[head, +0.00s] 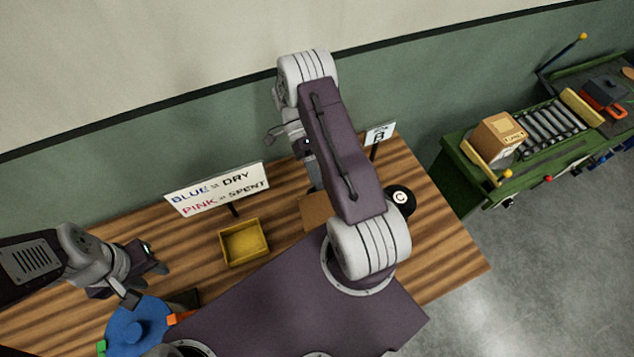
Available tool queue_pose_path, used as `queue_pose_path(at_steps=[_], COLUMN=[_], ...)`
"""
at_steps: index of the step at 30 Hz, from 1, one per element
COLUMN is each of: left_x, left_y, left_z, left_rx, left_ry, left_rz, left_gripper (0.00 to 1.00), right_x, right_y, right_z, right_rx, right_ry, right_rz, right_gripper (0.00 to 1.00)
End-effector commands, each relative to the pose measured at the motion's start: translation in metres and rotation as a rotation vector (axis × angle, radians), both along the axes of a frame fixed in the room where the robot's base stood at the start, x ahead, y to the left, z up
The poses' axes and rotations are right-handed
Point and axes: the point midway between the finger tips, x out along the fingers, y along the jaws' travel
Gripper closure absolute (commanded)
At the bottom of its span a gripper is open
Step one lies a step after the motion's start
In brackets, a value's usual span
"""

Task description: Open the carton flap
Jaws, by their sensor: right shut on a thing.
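A brown carton (314,212) sits on the wooden table, mostly hidden behind my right arm. My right gripper (314,178) points down at the carton's far side and is shut on its flap. My arm covers most of the fingertips and the contact, and I cannot tell how far the flap is raised. My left gripper (148,283) is open and empty at the left, above or just behind a blue spool (125,328).
A yellow tray (243,262) stands left of the carton. Behind it is a sign (217,190) reading blue dry, pink spent. A black round thing marked C (400,198) and sign A (380,134) are at right. A green roller bench (480,180) holds another box (495,138).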

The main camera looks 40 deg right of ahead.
Motion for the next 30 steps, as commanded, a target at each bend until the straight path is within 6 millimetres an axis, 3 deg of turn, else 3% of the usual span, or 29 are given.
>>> queue_pose_path(at_steps=[9, 10, 12, 23, 30], left_x=[0.0, 0.0, 0.0, 0.0, 0.0], left_y=[0.0, 0.0, 0.0, 0.0, 0.0], left_z=[-0.002, -0.002, -0.002, -0.003, -0.023], left_rx=[0.0, 0.0, 0.0, 0.0, 0.0], left_ry=[0.0, 0.0, 0.0, 0.0, 0.0], left_rz=[0.0, 0.0, 0.0, 0.0, 0.0], left_gripper=[0.64, 0.64, 0.64, 0.64, 0.64], right_x=[0.001, 0.001, 0.001, 0.005, 0.035], right_y=[0.0, 0.0, 0.0, -0.001, -0.009], right_z=[-0.006, -0.006, -0.006, -0.003, 0.011], right_rx=[-0.001, -0.001, -0.002, -0.004, -0.003], right_ry=[-0.012, -0.012, -0.012, -0.013, -0.017], right_rz=[0.001, 0.001, 0.0, 0.001, 0.0], right_gripper=[1.0, 0.8, 0.64, 0.64, 0.64])
